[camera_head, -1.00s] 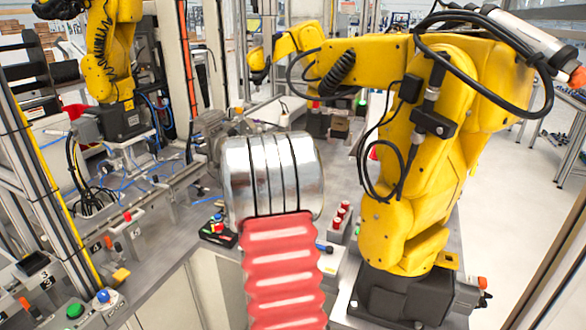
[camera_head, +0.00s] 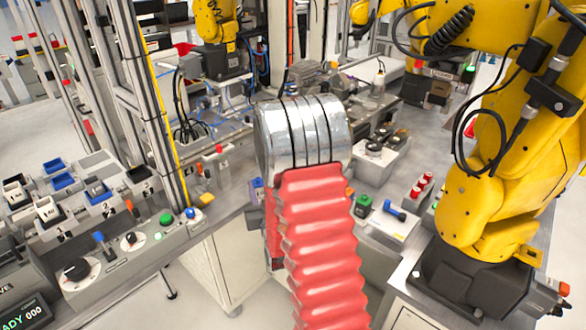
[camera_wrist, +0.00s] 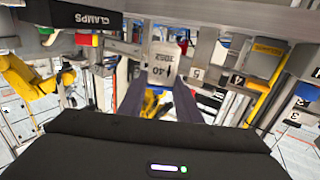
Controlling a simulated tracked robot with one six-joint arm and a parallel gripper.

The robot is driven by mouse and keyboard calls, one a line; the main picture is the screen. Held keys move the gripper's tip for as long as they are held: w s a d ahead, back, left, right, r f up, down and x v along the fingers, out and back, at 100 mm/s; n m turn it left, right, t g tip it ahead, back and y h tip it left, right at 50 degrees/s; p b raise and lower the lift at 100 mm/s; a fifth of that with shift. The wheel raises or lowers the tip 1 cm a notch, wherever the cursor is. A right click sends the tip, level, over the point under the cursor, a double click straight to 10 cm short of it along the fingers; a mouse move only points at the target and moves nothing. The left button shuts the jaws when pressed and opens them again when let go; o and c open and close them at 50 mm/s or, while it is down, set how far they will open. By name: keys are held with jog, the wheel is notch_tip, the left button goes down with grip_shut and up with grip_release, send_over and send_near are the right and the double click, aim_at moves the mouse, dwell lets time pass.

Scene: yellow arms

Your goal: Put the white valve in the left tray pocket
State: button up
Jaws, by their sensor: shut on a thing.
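In the wrist view, my gripper (camera_wrist: 160,90) is shut on a white block with dark markings, which I take to be the white valve (camera_wrist: 163,60). It sits between the two dark fingertips, and its lettering appears upside down. In the head view, my gripper and the held valve are hidden behind my own arm. At the left of the head view, a bench fixture has several small pockets holding white blocks (camera_head: 47,209) and blue pieces (camera_head: 64,181). I cannot tell which of these, if any, is the left tray pocket.
A yellow robot arm (camera_head: 490,190) stands at the right, and another yellow arm (camera_head: 216,22) at the back. A control strip with knobs and buttons (camera_head: 132,239) runs along the left bench front. A metal post with a yellow strip (camera_head: 150,95) rises behind it.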

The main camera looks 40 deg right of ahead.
jog(key=s+a+f+n+y, duration=0.1)
jog(key=a+f+n+y, duration=0.1)
jog(key=a, duration=0.6)
jog(key=s+a+f+n+t+y, duration=0.1)
jog(key=a+y, duration=0.3)
jog(key=a, duration=0.5)
jog(key=shift+s+f+n+y, duration=0.15)
jog(key=shift+f+n+y, duration=0.25)
jog(key=shift+n, duration=0.3)
